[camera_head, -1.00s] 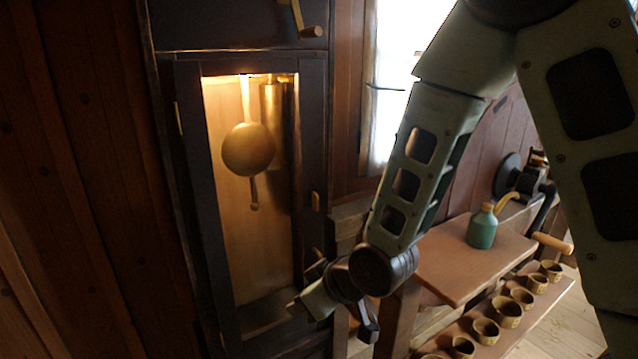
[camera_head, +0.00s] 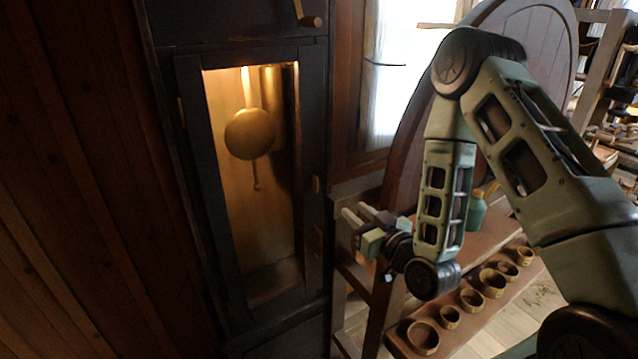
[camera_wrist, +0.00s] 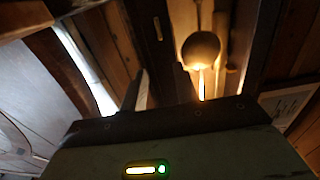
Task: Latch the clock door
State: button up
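The tall dark clock case stands left of centre in the head view. Its narrow door (camera_head: 313,125) has a lit window with a brass pendulum (camera_head: 250,134) behind it. The door looks flush or nearly flush with the case; I cannot tell if it is fully shut. A small wooden piece, probably the latch (camera_head: 316,184), sits upright at the door's right edge. My gripper (camera_head: 357,213) is right of and slightly below this piece, apart from the door, its fingers pointing left. The fingers are spread and empty. In the wrist view, the pendulum (camera_wrist: 201,47) shows beyond the fingers.
A wooden peg handle (camera_head: 312,21) sticks out above the door. Right of my gripper is a bench with a green bottle (camera_head: 476,213) and a lower shelf with several small cups (camera_head: 423,337). A large rounded wooden panel (camera_head: 405,170) stands behind my arm.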

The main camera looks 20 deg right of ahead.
aim_at(318, 180)
jog(key=w+a+b, duration=0.1)
jog(key=w+b, duration=0.2)
jog(key=w, duration=0.2)
jog(key=w+a+b, duration=0.1)
jog(key=w+b, duration=0.2)
jog(key=w, duration=0.2)
jog(key=w+b, duration=0.3)
jog(key=w, duration=0.2)
jog(key=shift+a+b, duration=0.4)
jog(key=shift+w+a, duration=0.1)
jog(key=shift+w, duration=0.65)
grip_shut()
